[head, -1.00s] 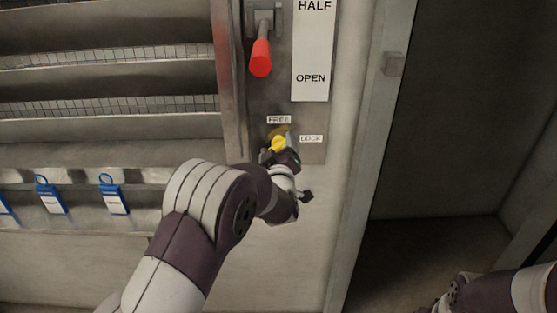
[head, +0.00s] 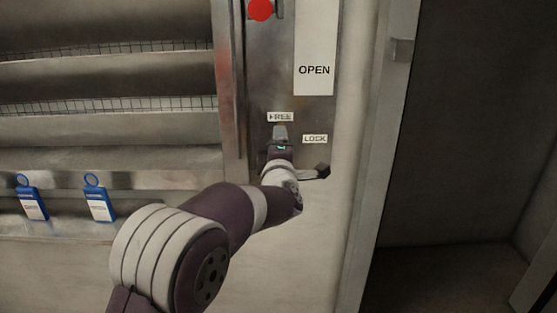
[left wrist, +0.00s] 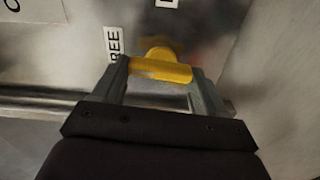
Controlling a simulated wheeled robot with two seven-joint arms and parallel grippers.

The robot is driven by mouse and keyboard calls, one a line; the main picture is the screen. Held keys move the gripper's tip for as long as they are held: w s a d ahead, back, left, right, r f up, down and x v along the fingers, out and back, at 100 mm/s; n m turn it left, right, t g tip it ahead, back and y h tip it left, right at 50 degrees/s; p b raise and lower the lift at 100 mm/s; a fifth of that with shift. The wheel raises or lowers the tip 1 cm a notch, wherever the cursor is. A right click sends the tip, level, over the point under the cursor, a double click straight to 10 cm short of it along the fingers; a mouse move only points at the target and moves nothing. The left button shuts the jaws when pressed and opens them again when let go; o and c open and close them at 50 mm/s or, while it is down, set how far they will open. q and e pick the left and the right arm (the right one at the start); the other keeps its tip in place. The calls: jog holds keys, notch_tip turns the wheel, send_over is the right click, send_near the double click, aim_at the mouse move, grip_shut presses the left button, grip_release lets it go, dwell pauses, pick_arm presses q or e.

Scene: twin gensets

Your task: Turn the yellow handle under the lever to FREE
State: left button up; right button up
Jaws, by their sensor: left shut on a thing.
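The yellow handle (left wrist: 160,68) shows in the left wrist view as a short bar between the two fingers of my left gripper (left wrist: 162,80), which is shut on it. One end of the bar is close to the FREE label (left wrist: 112,44). In the head view my left gripper (head: 280,138) covers the handle, just below the FREE label (head: 280,117) and left of the LOCK label (head: 315,139). I cannot tell exactly where the handle points. The red lever (head: 260,9) is above, cut by the top edge. My right gripper is out of view.
The OPEN plate (head: 315,69) is above right. A metal post (head: 230,90) runs left of the panel. Blue tags (head: 98,200) hang on a rail at left. A door frame (head: 385,150) with a dark opening is at right.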

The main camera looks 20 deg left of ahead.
pick_arm(q)
jog(key=shift+f+n+b, duration=0.1)
jog(key=shift+n+b, duration=0.35)
jog(key=shift+n, duration=0.05)
jog(key=o, duration=1.1)
jog(key=shift+c, duration=0.2)
jog(key=v, duration=1.2)
jog(key=shift+s+p, duration=0.3)
jog(key=shift+s, duration=0.05)
jog(key=shift+d, duration=0.1)
